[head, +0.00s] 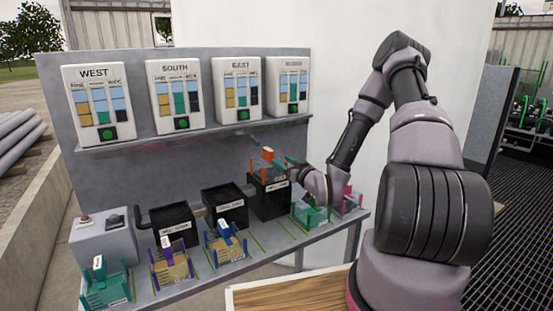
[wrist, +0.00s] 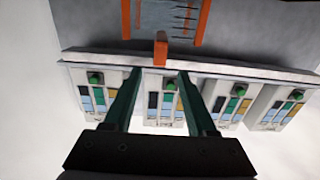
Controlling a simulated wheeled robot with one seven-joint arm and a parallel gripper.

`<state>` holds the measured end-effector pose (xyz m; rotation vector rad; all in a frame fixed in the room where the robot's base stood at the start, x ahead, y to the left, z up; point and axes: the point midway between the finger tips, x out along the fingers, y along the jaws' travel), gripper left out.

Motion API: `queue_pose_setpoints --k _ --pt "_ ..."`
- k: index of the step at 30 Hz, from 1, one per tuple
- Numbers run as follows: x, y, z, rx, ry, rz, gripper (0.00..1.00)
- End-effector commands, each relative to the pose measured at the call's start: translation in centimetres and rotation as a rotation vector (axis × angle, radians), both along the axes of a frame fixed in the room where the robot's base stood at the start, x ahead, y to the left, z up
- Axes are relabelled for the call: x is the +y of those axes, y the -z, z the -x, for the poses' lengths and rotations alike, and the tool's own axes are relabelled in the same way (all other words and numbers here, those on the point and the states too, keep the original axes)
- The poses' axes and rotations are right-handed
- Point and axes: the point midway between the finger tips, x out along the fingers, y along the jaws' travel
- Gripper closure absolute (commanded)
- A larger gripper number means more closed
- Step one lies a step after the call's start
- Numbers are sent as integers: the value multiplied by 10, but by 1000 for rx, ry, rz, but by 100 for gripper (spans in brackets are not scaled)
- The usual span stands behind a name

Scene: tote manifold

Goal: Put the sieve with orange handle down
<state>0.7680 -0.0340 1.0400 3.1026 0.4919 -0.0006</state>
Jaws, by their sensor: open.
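The sieve with orange handle shows in the head view (head: 268,154) at the top of the right black box (head: 268,200). How far it sits inside the box I cannot tell. In the wrist view its orange handle (wrist: 160,48) and part of its orange-edged mesh frame show at the top, cut off by the picture edge. My gripper (wrist: 159,76) is open, with its two green fingers apart and nothing between them. The handle lies just beyond the fingertips, roughly centred between them. In the head view my gripper (head: 291,163) is just right of the sieve.
Two more black boxes (head: 175,225) (head: 225,207) stand left on the grey bench (head: 205,277). Teal (head: 105,288), purple-edged (head: 172,264) and blue-edged (head: 226,245) sieves sit along the front. Teal (head: 310,214) and pink (head: 348,202) ones stand right. Labelled panels hang above a shelf (head: 195,136).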

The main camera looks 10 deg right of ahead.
Motion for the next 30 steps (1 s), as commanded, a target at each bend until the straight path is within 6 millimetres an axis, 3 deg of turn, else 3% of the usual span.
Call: queue_pose_setpoints --k 3,8,14,19,23,30 --pt "-3 -1 8 3 0 2 43" --pt "-6 -8 3 61 -9 44 43" --pt "-23 -35 -8 245 20 151 43" --pt "-40 -74 -2 400 93 209 43" --pt "-53 -111 16 505 168 218 43" --pt "-64 -186 77 676 304 143 43"
